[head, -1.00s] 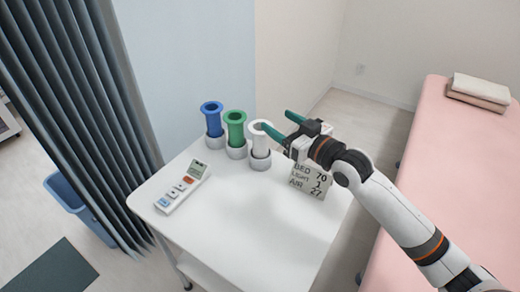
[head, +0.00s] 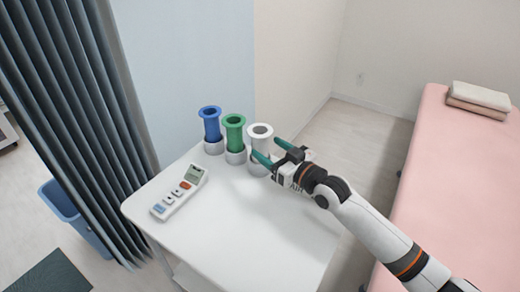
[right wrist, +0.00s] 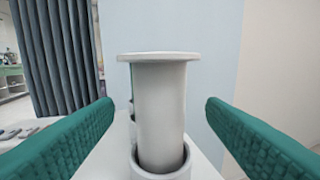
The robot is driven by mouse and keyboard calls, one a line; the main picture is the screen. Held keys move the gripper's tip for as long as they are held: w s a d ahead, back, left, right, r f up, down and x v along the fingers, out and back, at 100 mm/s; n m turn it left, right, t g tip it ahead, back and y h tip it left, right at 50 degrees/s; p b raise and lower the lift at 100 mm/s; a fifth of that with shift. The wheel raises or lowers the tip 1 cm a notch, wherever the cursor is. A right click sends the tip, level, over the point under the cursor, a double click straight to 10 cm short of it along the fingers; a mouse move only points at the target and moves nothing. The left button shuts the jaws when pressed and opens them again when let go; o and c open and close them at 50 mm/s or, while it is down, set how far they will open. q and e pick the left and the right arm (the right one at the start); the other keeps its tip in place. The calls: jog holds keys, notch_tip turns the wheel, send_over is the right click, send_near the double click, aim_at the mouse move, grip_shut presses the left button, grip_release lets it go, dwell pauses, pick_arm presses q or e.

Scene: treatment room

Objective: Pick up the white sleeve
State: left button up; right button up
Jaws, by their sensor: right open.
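The white sleeve (head: 261,142) stands upright in a light grey ring holder at the back of the white table, right of the green sleeve (head: 234,132). In the right wrist view, the white sleeve (right wrist: 160,105) is a flanged tube centred between my fingers, its lower end inside the holder (right wrist: 160,165). My right gripper (head: 278,157) is open, with its green fingers apart on either side of the sleeve's line and a visible gap on both sides. No contact with the sleeve shows. The left gripper is out of view.
The blue sleeve (head: 211,130) stands left of the green one, both in holders. A pink bed (head: 455,170) is at the right, a curtain (head: 75,110) at the left.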

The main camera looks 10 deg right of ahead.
aim_at(266, 146)
jog(key=x, duration=0.4)
jog(key=shift+w, duration=0.1)
jog(key=c, duration=1)
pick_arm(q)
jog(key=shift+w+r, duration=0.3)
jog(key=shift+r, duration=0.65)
pick_arm(e)
jog(key=shift+r, duration=0.1)
